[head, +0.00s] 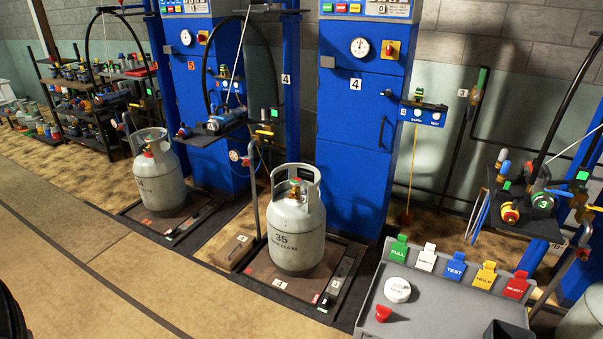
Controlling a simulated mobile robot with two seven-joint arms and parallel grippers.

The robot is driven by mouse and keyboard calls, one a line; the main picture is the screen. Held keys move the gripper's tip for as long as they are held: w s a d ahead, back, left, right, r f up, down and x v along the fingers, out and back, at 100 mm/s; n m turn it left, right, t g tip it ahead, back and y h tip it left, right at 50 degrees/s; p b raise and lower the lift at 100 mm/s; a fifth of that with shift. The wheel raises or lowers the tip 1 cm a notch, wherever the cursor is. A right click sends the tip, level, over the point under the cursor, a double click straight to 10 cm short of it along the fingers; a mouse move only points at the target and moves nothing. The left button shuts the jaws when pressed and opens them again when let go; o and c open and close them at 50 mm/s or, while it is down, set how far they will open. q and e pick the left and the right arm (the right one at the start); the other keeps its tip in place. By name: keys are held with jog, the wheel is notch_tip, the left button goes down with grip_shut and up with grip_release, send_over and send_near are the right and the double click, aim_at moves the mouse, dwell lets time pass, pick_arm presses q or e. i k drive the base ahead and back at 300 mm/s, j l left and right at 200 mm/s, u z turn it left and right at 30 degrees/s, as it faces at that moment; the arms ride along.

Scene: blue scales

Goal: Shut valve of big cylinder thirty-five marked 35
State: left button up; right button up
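The big grey cylinder marked 35 (297,238) stands upright on the scale platform (270,266) marked 4, in the middle of the head view. Its valve (294,190) sits on top inside the collar, with red and green parts showing; it is too small to tell whether it is open or shut. No hose clearly shows joined to the valve. Neither of my grippers is in view.
Another grey cylinder (158,178) stands on the scale to the left. A grey tray (437,304) with coloured tags is at front right. A metal post (254,190) rises just left of cylinder 35. Blue cabinets (359,140) stand behind. Open floor (90,270) lies at left.

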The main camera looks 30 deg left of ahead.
aim_at(293, 182)
jog(key=i+j+z, duration=0.1)
jog(key=j, duration=0.25)
jog(key=i+j+z, duration=0.1)
jog(key=i+j, duration=0.3)
jog(key=j, duration=0.35)
jog(key=i+j+z, duration=0.15)
jog(key=j, duration=0.2)
jog(key=i+j+z, duration=0.1)
jog(key=j, duration=0.3)
jog(key=i+j+z, duration=0.1)
jog(key=j, duration=0.3)
jog(key=i+j+z, duration=0.1)
jog(key=j, duration=0.3)
